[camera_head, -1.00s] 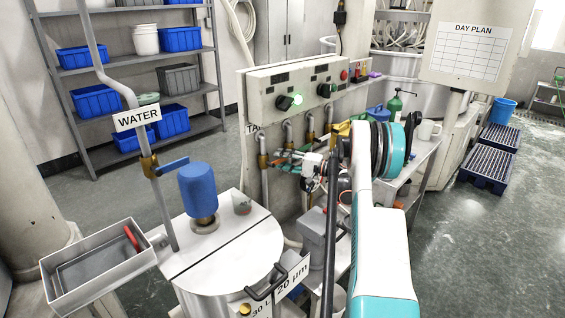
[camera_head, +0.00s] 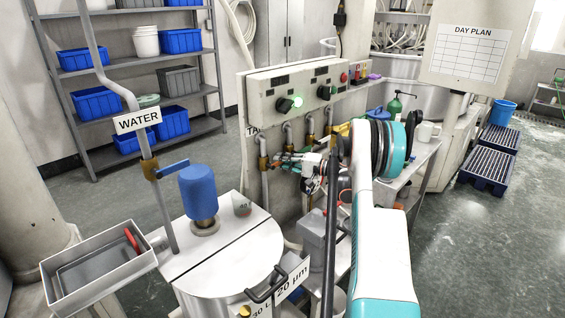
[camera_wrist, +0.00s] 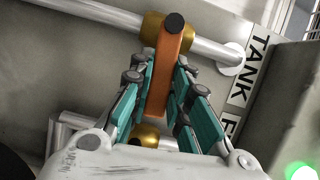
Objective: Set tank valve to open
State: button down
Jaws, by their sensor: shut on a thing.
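The tank valve has an orange lever (camera_wrist: 158,88) on a brass body (camera_wrist: 160,30), set in a grey pipe (camera_wrist: 95,12) in the wrist view. The lever lies roughly across that pipe. My gripper (camera_wrist: 155,110) has its teal fingers on both sides of the lever and is shut on it. The label TANK F (camera_wrist: 252,75), partly cut off, is on the panel to the right. In the head view my gripper (camera_head: 290,158) is at the row of valves under the control box; my arm and wrist hide much of the lever there.
A second brass fitting (camera_wrist: 146,136) shows below the lever between my fingers. The tank with the blue motor (camera_head: 198,193) stands in front, left of my arm.

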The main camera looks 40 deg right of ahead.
aim_at(273, 164)
jog(key=r+n, duration=0.1)
jog(key=n, duration=0.1)
jog(key=r+n+g+h+p, duration=0.1)
jog(key=n, duration=0.1)
jog(key=shift+a+r+h, duration=0.25)
jog(key=shift+a+h, duration=0.05)
jog(key=shift+a, duration=0.1)
jog(key=n, duration=0.1)
jog(key=a+r+n+h+p, duration=0.1)
jog(key=n+g, duration=0.1)
jog(key=shift+s+a+r+n+h, duration=0.1)
jog(key=shift+a+r+n+h, duration=0.2)
jog(key=shift+h, duration=0.1)
jog(key=shift+a+r+n+h+p, duration=0.35)
jog(key=shift+a+n+h, duration=0.35)
jog(key=shift+n, duration=0.5)
jog(key=shift+s+a+r+n+h, duration=0.1)
jog(key=shift+a+n+h, duration=0.65)
jog(key=shift+n, duration=0.25)
jog(key=c, duration=1.5)
grip_release()
jog(key=shift+d, duration=0.1)
